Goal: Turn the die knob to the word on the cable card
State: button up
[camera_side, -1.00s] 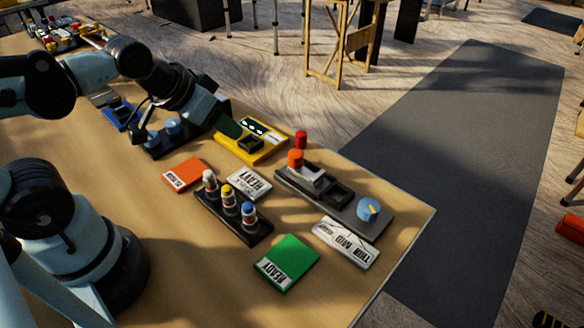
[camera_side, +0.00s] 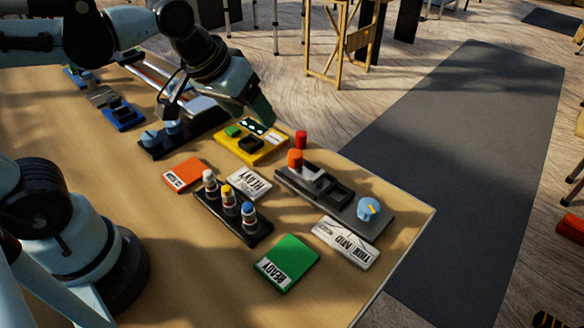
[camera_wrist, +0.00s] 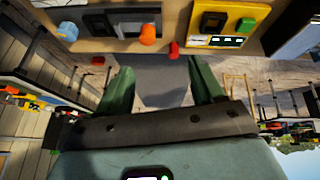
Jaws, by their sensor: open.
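The light-blue knob (camera_side: 369,209) with a yellow pointer mark sits at the near right end of a grey panel (camera_side: 343,216). A white plate (camera_side: 346,242) with lines and words that look like THIN and MID lies beside it. A small white card (camera_side: 249,184), which seems to read HEAVY, lies left of the panel; which card is the cable card I cannot tell for certain. My gripper (camera_side: 260,112) is above the far side of the yellow unit, well away from the knob. In the wrist view my gripper (camera_wrist: 161,78) is open and empty; the blue knob (camera_wrist: 67,31) shows at upper left.
An orange-topped lever (camera_side: 295,158) and a red post (camera_side: 301,139) stand up at the panel's far end. The yellow unit (camera_side: 254,151) is beside them. A black rack with several capped bottles (camera_side: 230,211), an orange card (camera_side: 184,174) and a green card (camera_side: 287,262) lie nearby.

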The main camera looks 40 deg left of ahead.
jog(key=w+d+r+n+g, duration=0.2)
jog(key=w+d+n+g, duration=0.3)
jog(key=d, duration=0.6)
jog(key=n, duration=0.2)
send_over(370, 207)
notch_tip(370, 207, down, 5)
jog(key=shift+g+y, duration=0.3)
notch_tip(370, 207, down, 11)
jog(key=shift+f, duration=0.1)
jog(key=c, duration=1.1)
jog(key=shift+o, duration=0.2)
